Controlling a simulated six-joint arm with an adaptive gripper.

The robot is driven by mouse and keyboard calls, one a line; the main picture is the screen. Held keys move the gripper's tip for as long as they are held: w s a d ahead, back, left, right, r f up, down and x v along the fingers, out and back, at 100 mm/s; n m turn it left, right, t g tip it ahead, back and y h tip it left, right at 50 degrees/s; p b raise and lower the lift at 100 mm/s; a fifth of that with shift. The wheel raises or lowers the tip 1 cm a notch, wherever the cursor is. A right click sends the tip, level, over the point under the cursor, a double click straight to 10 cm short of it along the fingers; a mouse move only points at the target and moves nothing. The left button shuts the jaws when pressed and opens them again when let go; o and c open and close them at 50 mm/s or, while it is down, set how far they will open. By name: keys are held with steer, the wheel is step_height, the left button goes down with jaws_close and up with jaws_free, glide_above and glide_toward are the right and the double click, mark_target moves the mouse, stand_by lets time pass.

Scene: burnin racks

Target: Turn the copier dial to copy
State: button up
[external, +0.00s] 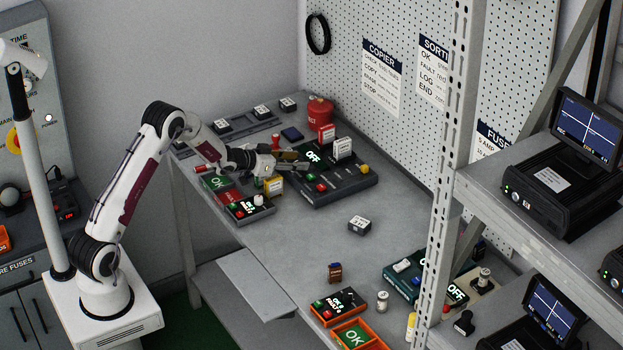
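The copier is probably the dark box (345,187) on the far part of the workbench, near the wall sign headed COPIER. Its display (313,156) reads OFF. My gripper (305,162) reaches in from the left, over or just above the box's left part, below the display. Its fingers are dark and small here; I cannot tell how far apart they are or whether they touch anything. I cannot make out the dial for certain.
A red canister (320,111) stands behind. A loose block (359,225) lies mid-bench, with clear surface around it. A metal rack post (447,180) rises at right.

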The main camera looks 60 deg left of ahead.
steer(key=shift+s, duration=0.2)
steer(key=v, duration=1.1)
steer(key=shift+s+r, duration=0.25)
stand_by(0.5)
steer(key=s+d+r+g+y, duration=0.1)
steer(key=s+d+r+g, duration=0.1)
steer(key=s+d+r, duration=0.35)
steer(key=s+d+r+g+y, duration=0.2)
steer(key=s+d+r, duration=0.1)
steer(key=s+r, duration=0.55)
steer(key=s+d+g+h, duration=0.1)
steer(key=s+d, duration=0.3)
steer(key=s, duration=0.5)
steer(key=s+d+g+h, duration=0.1)
steer(key=s+d, duration=0.3)
steer(key=s, duration=0.5)
steer(key=s+d+g+h, duration=0.1)
steer(key=s+d, duration=0.3)
steer(key=s, duration=0.5)
steer(key=shift+d+g, duration=0.25)
steer(key=shift+g, duration=0.25)
